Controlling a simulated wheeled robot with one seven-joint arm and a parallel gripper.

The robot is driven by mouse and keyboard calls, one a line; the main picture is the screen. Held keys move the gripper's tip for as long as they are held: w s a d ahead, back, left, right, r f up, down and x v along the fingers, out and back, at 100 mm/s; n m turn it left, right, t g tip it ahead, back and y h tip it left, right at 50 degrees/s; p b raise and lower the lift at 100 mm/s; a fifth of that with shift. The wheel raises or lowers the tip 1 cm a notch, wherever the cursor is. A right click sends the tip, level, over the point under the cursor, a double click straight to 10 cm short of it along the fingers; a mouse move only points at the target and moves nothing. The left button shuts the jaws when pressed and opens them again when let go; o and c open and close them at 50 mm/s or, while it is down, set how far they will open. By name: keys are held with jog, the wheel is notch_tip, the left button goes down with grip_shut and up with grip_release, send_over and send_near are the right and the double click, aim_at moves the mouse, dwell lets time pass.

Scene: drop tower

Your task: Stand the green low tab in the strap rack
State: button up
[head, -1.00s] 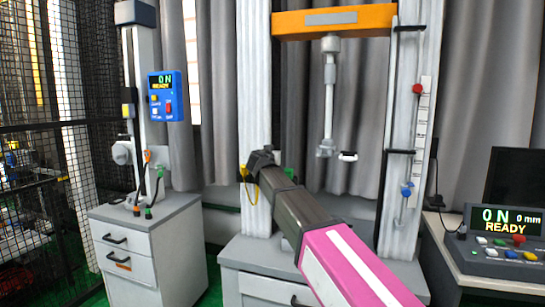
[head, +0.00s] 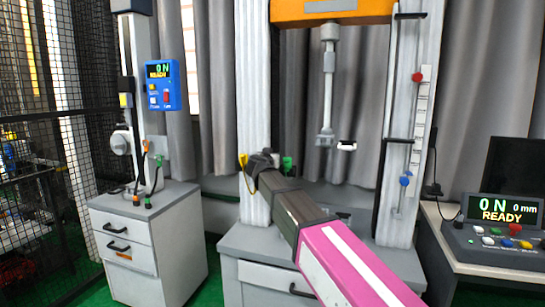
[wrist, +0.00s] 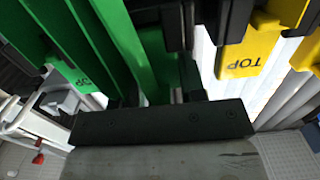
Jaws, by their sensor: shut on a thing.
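My gripper (head: 264,160) is in front of the left column of the test frame in the head view. A small green piece (head: 288,164) shows at its right side, and I take it to be the green low tab. In the wrist view, green surfaces (wrist: 118,45) fill the area left of and between the fingers of my gripper (wrist: 158,95), close to the camera. One green part carries lettering. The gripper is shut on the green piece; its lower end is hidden. A yellow piece marked TOP (wrist: 248,55) is right of the fingers. I cannot clearly make out the strap rack.
The test frame has an orange crosshead (head: 330,10) and a hanging rod (head: 328,90). A white cabinet (head: 150,245) with a smaller tester stands left. A control console (head: 500,235) sits on a desk at right. Green floor shows between the cabinets.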

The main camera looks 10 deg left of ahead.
jog(key=o, duration=1)
jog(key=s, duration=0.7)
jog(key=s+a, duration=0.1)
jog(key=s, duration=0.2)
jog(key=shift+s+r, duration=0.25)
jog(key=shift+s, duration=0.15)
